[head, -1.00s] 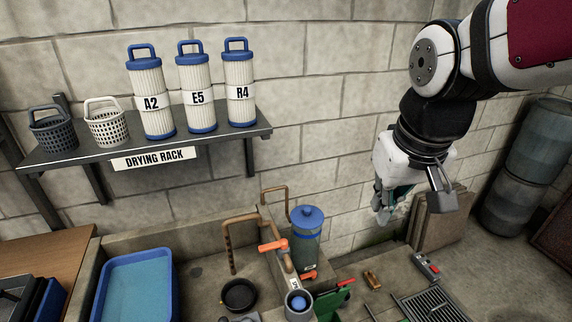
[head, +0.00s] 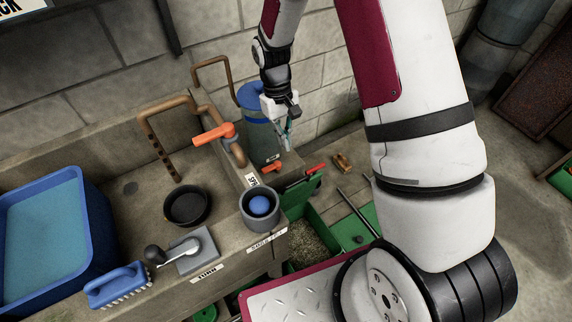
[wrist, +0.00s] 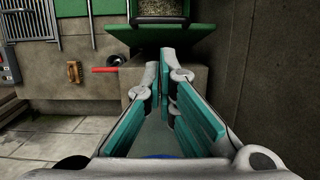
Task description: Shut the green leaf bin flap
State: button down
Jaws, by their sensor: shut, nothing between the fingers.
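The green leaf bin (head: 322,246) stands below the counter's right end in the head view, with brownish leaf litter (head: 305,248) showing inside. Its green flap (head: 299,198) stands open at the bin's far side. In the wrist view the flap (wrist: 150,38) lies across the top centre, with the bin's litter (wrist: 158,8) beyond it. My gripper (head: 286,144) is shut and empty, in front of the blue-lidded canister and above the flap. It shows centrally in the wrist view (wrist: 166,58), its fingertips close below the flap in the picture; contact cannot be told.
The blue-lidded canister (head: 262,130) stands behind my gripper. A counter with an orange-handled valve (head: 214,134), a grey cup (head: 259,207) and a blue tub (head: 48,240) is at left. A red bar (head: 315,169) and brown brush (head: 342,163) are near the flap.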

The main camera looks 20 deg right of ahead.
jog(key=b+x, duration=0.1)
jog(key=x, duration=1)
jog(key=shift+w+f+b, duration=0.2)
jog(key=shift+f+b, duration=0.05)
jog(key=shift+b, duration=0.05)
jog(key=shift+a, duration=0.1)
